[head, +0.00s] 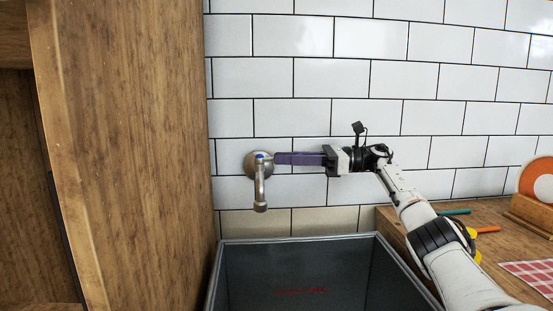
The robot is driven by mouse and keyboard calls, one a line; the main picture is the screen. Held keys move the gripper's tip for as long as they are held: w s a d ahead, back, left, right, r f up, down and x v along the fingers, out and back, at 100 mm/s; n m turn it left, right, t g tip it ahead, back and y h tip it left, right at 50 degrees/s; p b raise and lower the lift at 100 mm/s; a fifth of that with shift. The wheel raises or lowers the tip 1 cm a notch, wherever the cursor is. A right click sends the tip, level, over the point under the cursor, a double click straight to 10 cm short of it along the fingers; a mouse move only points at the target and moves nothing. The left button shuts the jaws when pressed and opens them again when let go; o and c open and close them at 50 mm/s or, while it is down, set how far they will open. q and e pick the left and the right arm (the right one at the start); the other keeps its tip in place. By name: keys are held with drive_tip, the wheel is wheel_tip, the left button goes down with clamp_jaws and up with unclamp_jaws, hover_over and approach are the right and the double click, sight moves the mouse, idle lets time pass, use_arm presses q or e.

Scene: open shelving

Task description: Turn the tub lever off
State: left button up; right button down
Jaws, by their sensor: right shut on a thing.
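A metal tap (261,190) is fixed to the white tiled wall, with a round base, a small blue mark near its top and a spout pointing down. My right gripper (279,158) reaches in from the right, its long dark purple fingers level and with their tips at the right side of the tap's round base. It is shut on the tub lever, which is mostly hidden by the fingers, so its exact angle cannot be told. The grey tub (290,240) stands below the tap. My left gripper is not in view.
A tall wooden shelf side (130,150) stands close on the left. A wooden counter (485,212) on the right holds a teal stick, an orange-handled item, an orange and white plate (540,184) in a wooden stand and a red checked cloth (532,275). The wall around the tap is clear.

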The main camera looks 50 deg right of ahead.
drive_tip(key=shift+f, duration=0.1)
drive_tip(key=c, duration=1.8)
unclamp_jaws()
drive_tip(key=p+v, duration=0.1)
drive_tip(key=v, duration=0.9)
drive_tip(key=shift+p, duration=0.35)
drive_tip(key=shift+d, duration=0.1)
drive_tip(key=shift+c, duration=0.2)
